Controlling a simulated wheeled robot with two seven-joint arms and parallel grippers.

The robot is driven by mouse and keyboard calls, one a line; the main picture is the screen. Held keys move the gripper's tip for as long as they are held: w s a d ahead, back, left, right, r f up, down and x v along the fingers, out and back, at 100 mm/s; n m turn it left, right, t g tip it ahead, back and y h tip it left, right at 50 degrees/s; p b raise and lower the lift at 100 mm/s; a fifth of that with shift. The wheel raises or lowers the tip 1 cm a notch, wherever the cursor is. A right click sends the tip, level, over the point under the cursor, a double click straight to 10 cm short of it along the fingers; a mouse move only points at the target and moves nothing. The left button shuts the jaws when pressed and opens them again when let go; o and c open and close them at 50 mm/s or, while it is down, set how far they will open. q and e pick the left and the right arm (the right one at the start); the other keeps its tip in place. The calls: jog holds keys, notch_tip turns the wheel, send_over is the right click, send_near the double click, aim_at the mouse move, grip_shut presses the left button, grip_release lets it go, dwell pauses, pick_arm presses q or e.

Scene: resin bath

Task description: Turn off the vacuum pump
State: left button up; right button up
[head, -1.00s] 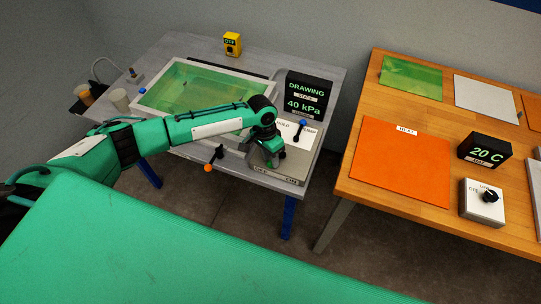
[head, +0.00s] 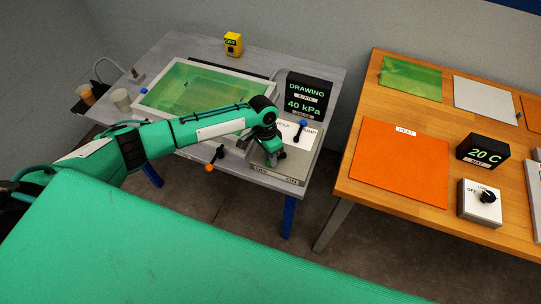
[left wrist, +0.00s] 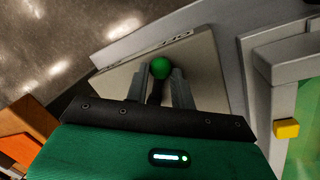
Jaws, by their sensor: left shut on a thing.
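The black display (head: 307,94) at the back of the grey bench reads DRAWING and 40 kPa. Below it, a light panel (head: 298,166) has small labels on its front edge; one seems to read OFF. My left gripper (head: 272,158) is low over this panel. In the left wrist view, a lever with a green ball knob (left wrist: 160,68) stands between the two fingers of my left gripper (left wrist: 158,88), which is shut on it. The head view hides the knob behind my gripper. My right gripper is not in view.
A blue-knobbed lever (head: 303,124) marked HOLD and PUMP stands just behind my gripper. A green bath (head: 150,108) with a white rim and an orange-knobbed lever (head: 209,167) are to the left. A wooden table (head: 350,190) with an orange mat (head: 401,164) is on the right.

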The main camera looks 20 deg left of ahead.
pick_arm(q)
jog(key=o, duration=0.7)
jog(key=r+b, duration=0.1)
jog(key=r, duration=0.3)
jog(key=w+a+r+b, duration=0.1)
jog(key=r, duration=0.4)
jog(key=a+r+b, duration=0.1)
jog(key=r, duration=0.3)
jog(key=shift+w+a+r, duration=0.15)
jog(key=shift+w+r, duration=0.15)
jog(key=shift+w, duration=0.05)
